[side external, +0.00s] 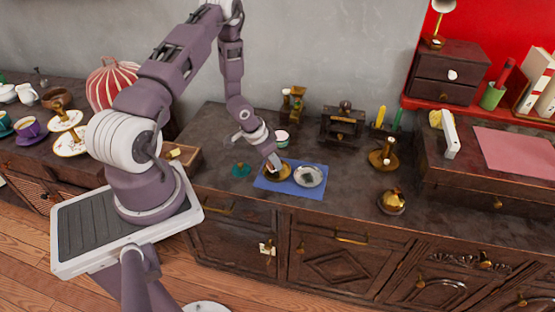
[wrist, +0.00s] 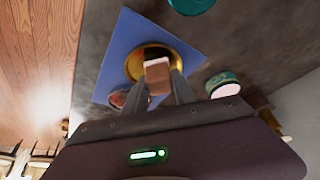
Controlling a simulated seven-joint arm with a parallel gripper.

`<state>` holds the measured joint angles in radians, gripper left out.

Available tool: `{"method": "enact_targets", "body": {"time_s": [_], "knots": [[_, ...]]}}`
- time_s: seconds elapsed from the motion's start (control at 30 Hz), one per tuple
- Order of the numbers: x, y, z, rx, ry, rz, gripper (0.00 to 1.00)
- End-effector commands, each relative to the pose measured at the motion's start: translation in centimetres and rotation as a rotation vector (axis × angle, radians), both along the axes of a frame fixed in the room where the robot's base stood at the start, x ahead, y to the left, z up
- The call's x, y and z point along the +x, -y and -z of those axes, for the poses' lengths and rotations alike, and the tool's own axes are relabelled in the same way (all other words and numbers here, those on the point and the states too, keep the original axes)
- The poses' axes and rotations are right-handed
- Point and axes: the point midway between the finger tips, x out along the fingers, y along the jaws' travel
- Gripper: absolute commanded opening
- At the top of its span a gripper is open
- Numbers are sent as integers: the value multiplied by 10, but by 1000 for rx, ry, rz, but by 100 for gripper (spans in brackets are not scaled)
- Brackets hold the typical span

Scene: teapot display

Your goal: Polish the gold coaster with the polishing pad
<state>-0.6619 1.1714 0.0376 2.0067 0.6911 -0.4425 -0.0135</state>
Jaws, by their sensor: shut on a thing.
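The gold coaster (side external: 281,177) lies on the left part of a blue cloth (side external: 291,190); it also shows in the wrist view (wrist: 136,63). My gripper (side external: 275,163) is over the coaster, pointing down. In the wrist view my gripper (wrist: 163,82) is shut on the polishing pad (wrist: 157,70), a small block with a pale brown face. The pad sits over the coaster's middle and hides part of it. I cannot tell whether it touches the coaster. A silver coaster (side external: 317,178) lies on the cloth to the right, with something dark in its middle.
A round tin (side external: 281,137) stands behind the cloth, and a teal object (side external: 241,170) sits to its left. A wooden box (side external: 183,157) is farther left. Brass pieces (side external: 383,160) and a round gold pot (side external: 391,201) stand to the right. The counter between is clear.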

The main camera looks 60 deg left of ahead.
Motion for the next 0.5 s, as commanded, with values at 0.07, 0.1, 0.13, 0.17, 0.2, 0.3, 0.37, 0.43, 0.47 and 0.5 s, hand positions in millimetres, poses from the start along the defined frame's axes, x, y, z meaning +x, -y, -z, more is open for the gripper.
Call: {"method": "enact_targets", "body": {"time_s": [0.07,0.1,0.13,0.17,0.2,0.3,0.37,0.43,0.47,0.5], "knots": [[-2,6,0,-1,-1,4,0],[-2,10,0,-1,0,3,0],[-2,12,0,-1,0,4,0],[-2,15,0,-1,-1,4,0],[-2,19,0,0,-1,3,0],[-1,16,1,0,1,-1,0],[-1,16,-7,1,2,-1,0],[0,16,-14,1,3,0,0],[-1,16,-16,1,3,0,0],[0,16,-20,1,3,0,0]]}}
